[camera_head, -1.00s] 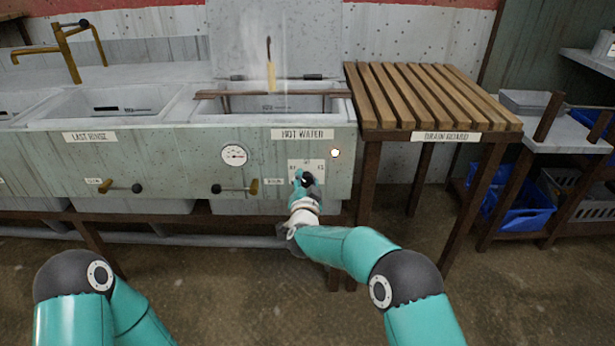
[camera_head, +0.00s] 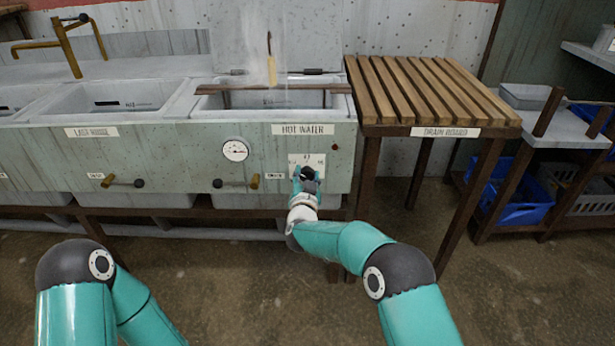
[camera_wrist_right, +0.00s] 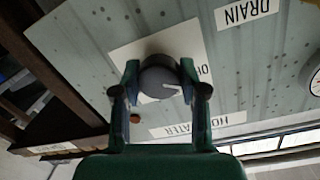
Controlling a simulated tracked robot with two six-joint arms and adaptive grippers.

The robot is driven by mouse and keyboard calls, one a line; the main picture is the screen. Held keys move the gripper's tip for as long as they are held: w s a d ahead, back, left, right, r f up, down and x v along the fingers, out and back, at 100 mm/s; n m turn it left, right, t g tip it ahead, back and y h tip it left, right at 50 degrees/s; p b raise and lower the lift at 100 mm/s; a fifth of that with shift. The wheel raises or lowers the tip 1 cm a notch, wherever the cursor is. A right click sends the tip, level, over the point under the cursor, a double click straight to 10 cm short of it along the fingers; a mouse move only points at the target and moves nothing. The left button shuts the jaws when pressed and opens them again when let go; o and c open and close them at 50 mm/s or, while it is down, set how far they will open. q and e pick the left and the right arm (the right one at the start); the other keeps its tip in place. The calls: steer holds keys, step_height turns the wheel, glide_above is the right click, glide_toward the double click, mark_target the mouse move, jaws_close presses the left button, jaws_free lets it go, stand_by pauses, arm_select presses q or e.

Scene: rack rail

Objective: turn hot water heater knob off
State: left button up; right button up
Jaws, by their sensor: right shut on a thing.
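The hot water heater knob (camera_wrist_right: 160,77) is round and dark grey with a pale pointer line. It sits on a white dial plate (camera_head: 316,159) below the HOT WATER label (camera_head: 303,129). My right gripper (camera_wrist_right: 160,84) is shut on the knob, one finger on each side, in the right wrist view. In the head view my right gripper (camera_head: 307,178) covers most of the knob. A small indicator lamp (camera_head: 335,147) beside the plate is dark; it also shows in the wrist view (camera_wrist_right: 135,117). My left gripper is out of view.
The floor in front is clear.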

steer(key=o, duration=1.1)
steer(key=shift+a+f, duration=0.15)
steer(key=shift+f, duration=0.3)
steer(key=shift+o, duration=0.2)
steer(key=shift+r, duration=0.25)
steer(key=shift+s, duration=0.15)
steer(key=s, duration=1.1)
steer(key=shift+s+a+r, duration=0.2)
steer(key=shift+s+r, duration=0.15)
steer(key=shift+s, duration=0.05)
